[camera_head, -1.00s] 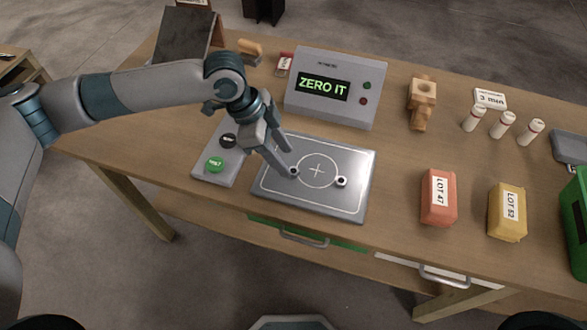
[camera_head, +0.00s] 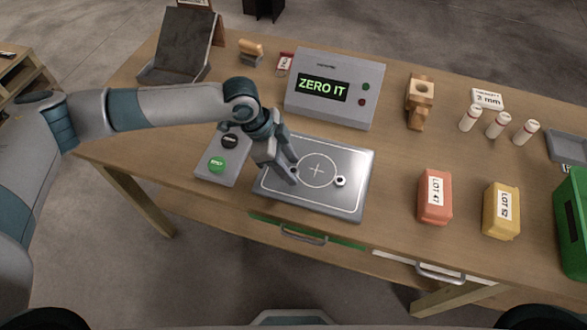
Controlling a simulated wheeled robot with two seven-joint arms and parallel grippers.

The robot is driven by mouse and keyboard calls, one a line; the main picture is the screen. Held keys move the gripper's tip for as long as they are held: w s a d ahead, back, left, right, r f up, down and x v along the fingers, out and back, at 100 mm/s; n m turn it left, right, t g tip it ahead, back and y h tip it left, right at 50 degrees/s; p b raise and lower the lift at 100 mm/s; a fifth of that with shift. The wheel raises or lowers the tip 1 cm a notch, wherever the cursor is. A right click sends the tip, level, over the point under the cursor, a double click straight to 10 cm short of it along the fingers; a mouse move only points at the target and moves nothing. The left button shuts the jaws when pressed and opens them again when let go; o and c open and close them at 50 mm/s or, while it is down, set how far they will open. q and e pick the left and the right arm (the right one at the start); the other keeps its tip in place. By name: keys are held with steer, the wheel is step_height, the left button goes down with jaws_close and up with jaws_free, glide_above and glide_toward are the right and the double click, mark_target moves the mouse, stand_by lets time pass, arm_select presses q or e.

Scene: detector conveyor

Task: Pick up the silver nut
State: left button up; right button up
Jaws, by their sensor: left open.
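The silver nut (camera_head: 340,180), a small ring with a dark hole, lies on the right part of the metal plate (camera_head: 335,207). The plate bears a white circle with a cross, and the nut sits by the circle's right edge. My left gripper (camera_head: 290,175) is open and points down over the left part of the plate, to the left of the nut and apart from it. I cannot tell whether its fingertips touch the plate. My right gripper is out of view.
A grey box (camera_head: 333,88) with a "ZERO IT" display stands behind the plate. A button panel (camera_head: 212,178) is on its left. Red (camera_head: 435,197) and yellow (camera_head: 502,210) lot packs stand to the right. White cylinders (camera_head: 497,125) and a wooden piece (camera_head: 419,100) are at the back right.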

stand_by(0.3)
arm_select(q)
jaws_close()
steer(key=shift+r, duration=0.1)
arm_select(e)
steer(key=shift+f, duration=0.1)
